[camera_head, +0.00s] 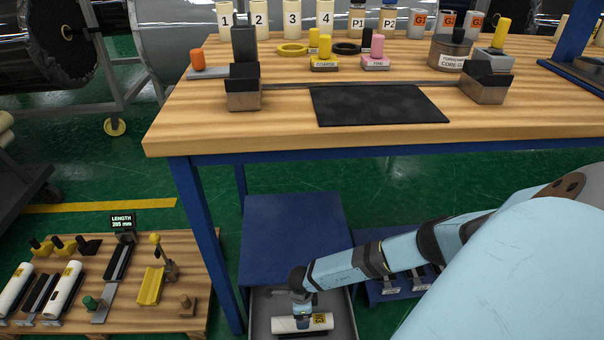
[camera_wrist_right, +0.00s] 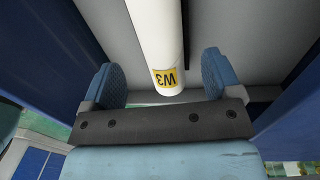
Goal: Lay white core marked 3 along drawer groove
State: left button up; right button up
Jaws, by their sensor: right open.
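A white core with a yellow label lies in the open grey drawer (camera_head: 341,300) under the bench. In the head view the core (camera_head: 284,324) is partly covered by my right gripper (camera_head: 302,316). In the right wrist view the core (camera_wrist_right: 158,30) runs between the two blue fingers, and its label reads W3 upside down. My right gripper (camera_wrist_right: 160,82) is open, with a gap on both sides of the core. A dark strip (camera_wrist_right: 303,65) runs beside the core on the drawer floor; I cannot tell if it is the groove. My left gripper is out of view.
A wooden bench (camera_head: 210,125) overhangs the drawer, with numbered white rolls and a black mat (camera_head: 375,104) on top. Its blue leg (camera_head: 205,235) stands just left of the drawer. A low wooden table (camera_head: 190,250) with more cores is at the left.

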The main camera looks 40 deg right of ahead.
pick_arm(q)
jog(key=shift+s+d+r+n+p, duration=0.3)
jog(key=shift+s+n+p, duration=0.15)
jog(key=shift+p, duration=0.3)
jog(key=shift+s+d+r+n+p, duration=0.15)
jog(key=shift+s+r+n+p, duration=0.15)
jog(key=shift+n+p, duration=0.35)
pick_arm(e)
notch_tip(320, 180, up, 7)
jog(key=shift+w+d, duration=0.2)
